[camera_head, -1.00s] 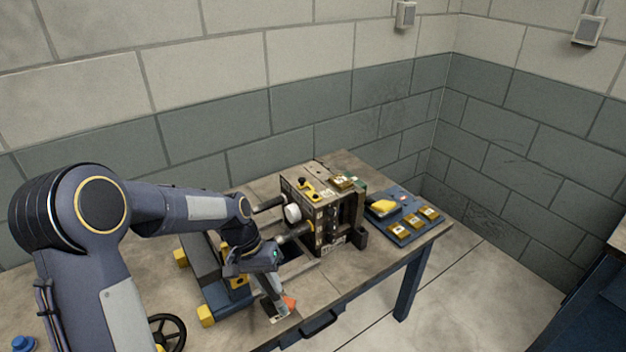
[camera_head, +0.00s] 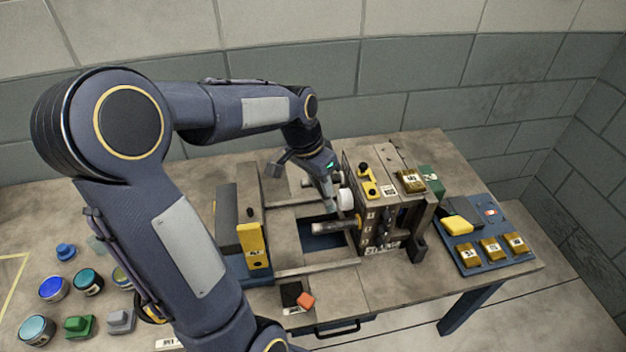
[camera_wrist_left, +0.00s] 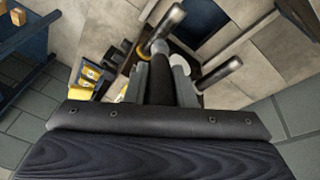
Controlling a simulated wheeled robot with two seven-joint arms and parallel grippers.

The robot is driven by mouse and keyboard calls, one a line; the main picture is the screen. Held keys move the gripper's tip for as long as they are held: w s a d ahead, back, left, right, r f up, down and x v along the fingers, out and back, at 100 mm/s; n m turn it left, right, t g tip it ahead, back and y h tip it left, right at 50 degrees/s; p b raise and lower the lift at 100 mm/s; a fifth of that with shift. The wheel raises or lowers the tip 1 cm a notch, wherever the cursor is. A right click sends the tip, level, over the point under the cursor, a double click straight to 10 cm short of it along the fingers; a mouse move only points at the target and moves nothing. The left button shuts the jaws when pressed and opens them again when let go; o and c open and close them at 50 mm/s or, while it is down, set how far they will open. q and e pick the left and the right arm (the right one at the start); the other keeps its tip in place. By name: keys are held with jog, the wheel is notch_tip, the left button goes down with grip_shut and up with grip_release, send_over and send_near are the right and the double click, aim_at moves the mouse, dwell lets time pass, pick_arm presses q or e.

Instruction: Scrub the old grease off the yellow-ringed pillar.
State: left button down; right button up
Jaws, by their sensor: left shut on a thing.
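A mould half (camera_head: 385,225) stands on the bench with two pillars sticking out to the left. The front pillar (camera_head: 332,228) seems to be the yellow-ringed one, with a yellowish band by its root in the wrist view (camera_wrist_left: 119,83). The back pillar (camera_head: 307,183) lies partly behind my gripper. A white disc (camera_head: 346,198) sits between them. My left gripper (camera_head: 330,205) points down beside the disc and pillars. It is shut on a dark thing (camera_wrist_left: 161,84), whose shape is mostly hidden. I cannot tell whether this touches a pillar. My right gripper is out of view.
Another yellow-marked mould part (camera_head: 240,225) stands left of the open gap. Several pots (camera_head: 88,281) are at left. A blue tray (camera_head: 480,266) with brass blocks is at right.

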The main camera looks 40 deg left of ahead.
pick_arm(q)
jog(key=w+d+f+b, duration=0.2)
jog(key=w+d+f, duration=0.2)
jog(key=s+a+r+p, duration=0.2)
jog(key=s+a+r, duration=0.1)
jog(key=s+a, duration=0.3)
jog(key=shift+s+r, duration=0.15)
jog(key=shift+r, duration=0.25)
dwell(0.4)
